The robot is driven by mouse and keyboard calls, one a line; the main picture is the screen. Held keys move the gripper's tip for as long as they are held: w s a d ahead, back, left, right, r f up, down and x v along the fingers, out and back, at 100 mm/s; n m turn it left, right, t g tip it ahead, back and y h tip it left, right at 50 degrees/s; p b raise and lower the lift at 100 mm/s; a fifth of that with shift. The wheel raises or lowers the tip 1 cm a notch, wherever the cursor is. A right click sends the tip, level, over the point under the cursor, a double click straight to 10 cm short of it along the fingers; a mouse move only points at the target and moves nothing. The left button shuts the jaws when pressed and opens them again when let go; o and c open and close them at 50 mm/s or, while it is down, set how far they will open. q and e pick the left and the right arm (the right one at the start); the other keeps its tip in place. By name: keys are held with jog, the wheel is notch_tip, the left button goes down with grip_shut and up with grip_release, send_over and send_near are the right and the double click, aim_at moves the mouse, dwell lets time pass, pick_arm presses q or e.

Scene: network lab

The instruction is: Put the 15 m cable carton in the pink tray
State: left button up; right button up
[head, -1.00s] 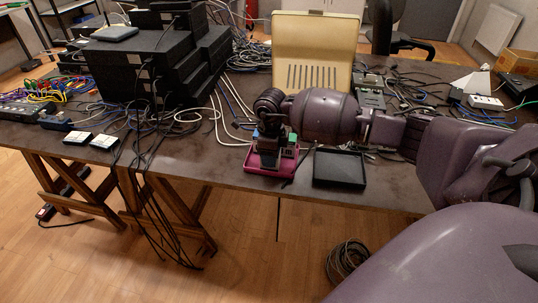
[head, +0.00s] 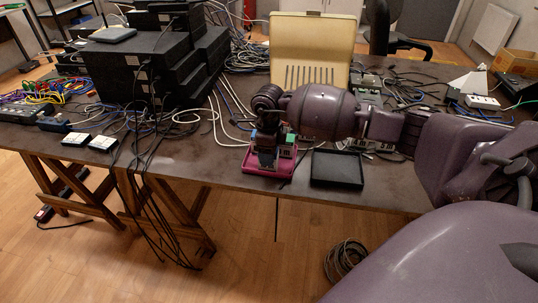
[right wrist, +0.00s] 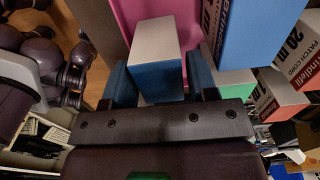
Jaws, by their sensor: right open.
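The pink tray (head: 252,164) stands at the front edge of the table, and its pink floor also shows in the right wrist view (right wrist: 136,12). Several cartons stand in or over it, partly hidden by my right gripper (head: 268,155). In the right wrist view my right gripper (right wrist: 162,88) is open, its fingers on either side of a blue carton with a grey top (right wrist: 155,55). Its length label is not visible, and I cannot tell whether the fingers touch it. A red carton (right wrist: 285,95) marked 20 m is at the right. I cannot make out a 15 m label. My left gripper is not in view.
An empty black tray (head: 337,183) lies just right of the pink tray. A cream panel (head: 312,45) stands behind my right arm. Stacked black equipment (head: 135,75) and loose cables are at the left. Two small boxes (head: 103,143) lie near the front edge.

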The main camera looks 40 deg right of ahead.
notch_tip(320, 180, up, 10)
jog(key=shift+r+p, duration=0.25)
jog(key=shift+p, duration=0.5)
jog(key=s+a+f+m+t+y, duration=0.4)
jog(key=s+a+m+y, duration=0.3)
jog(key=a, duration=0.4)
jog(key=s+a+f+m+t+y, duration=0.3)
jog(key=s+a+m+y, duration=0.2)
jog(key=a+y, duration=0.6)
jog(key=s+d+f+m+t+h, duration=0.1)
jog(key=s+d+f+m+h, duration=0.4)
jog(key=m, duration=1)
jog(key=s+d+f+m+t+h, duration=0.2)
jog(key=s+d+f+m+h, duration=0.4)
jog(key=s+f+m+h, duration=0.4)
jog(key=s+m+h, duration=0.2)
jog(key=m+h, duration=0.1)
jog(key=m, duration=0.2)
jog(key=shift+s+m+t, duration=0.3)
jog(key=shift+s+m, duration=0.1)
